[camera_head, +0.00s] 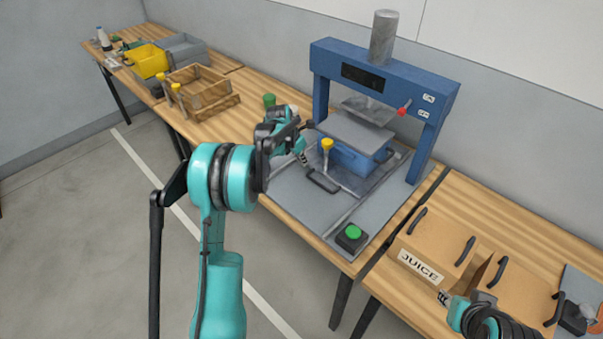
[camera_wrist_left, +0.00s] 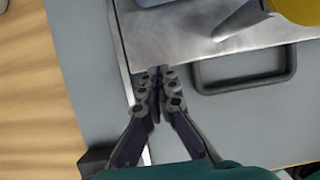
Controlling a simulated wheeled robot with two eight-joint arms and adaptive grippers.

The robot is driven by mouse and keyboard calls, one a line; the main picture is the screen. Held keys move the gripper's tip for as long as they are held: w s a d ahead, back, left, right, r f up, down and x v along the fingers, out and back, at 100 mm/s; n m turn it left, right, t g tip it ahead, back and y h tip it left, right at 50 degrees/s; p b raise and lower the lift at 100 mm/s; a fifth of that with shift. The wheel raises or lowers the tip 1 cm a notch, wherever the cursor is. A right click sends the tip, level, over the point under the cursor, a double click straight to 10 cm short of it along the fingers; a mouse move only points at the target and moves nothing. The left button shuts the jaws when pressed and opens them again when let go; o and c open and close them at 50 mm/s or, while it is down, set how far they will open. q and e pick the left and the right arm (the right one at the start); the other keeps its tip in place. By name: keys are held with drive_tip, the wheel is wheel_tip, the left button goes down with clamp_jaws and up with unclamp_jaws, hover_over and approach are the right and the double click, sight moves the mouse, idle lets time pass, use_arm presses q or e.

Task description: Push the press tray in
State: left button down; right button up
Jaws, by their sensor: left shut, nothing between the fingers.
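The blue press (camera_head: 437,110) stands on the table with a grey plate hanging under its top beam. Its metal press tray (camera_head: 343,178) sits low at the front of the press, with a dark loop handle (camera_head: 323,184) on its front edge. My left gripper (camera_head: 304,161) is shut and empty at the tray's front edge, beside the handle. In the left wrist view the closed fingertips (camera_wrist_left: 156,72) meet the tray's edge (camera_wrist_left: 180,40), left of the handle (camera_wrist_left: 245,84); contact is not certain.
A blue block (camera_head: 349,158) with a grey top sits under the press, near a yellow knob (camera_head: 327,144). A green button (camera_head: 353,232) is at the front right. Wooden crates (camera_head: 203,93) and bins stand at left.

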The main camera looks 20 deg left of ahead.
sight(314, 154)
use_arm(q)
drive_tip(key=shift+w+d+p, duration=0.2)
drive_tip(key=shift+w+d, duration=0.1)
drive_tip(key=shift+w, duration=0.7)
drive_tip(key=shift+w+d+p, duration=0.15)
drive_tip(key=shift+w+d, duration=0.1)
drive_tip(key=shift+w, duration=0.75)
drive_tip(key=shift+w+d+p, duration=0.2)
drive_tip(key=shift+w+d, duration=0.1)
drive_tip(key=shift+w, duration=0.7)
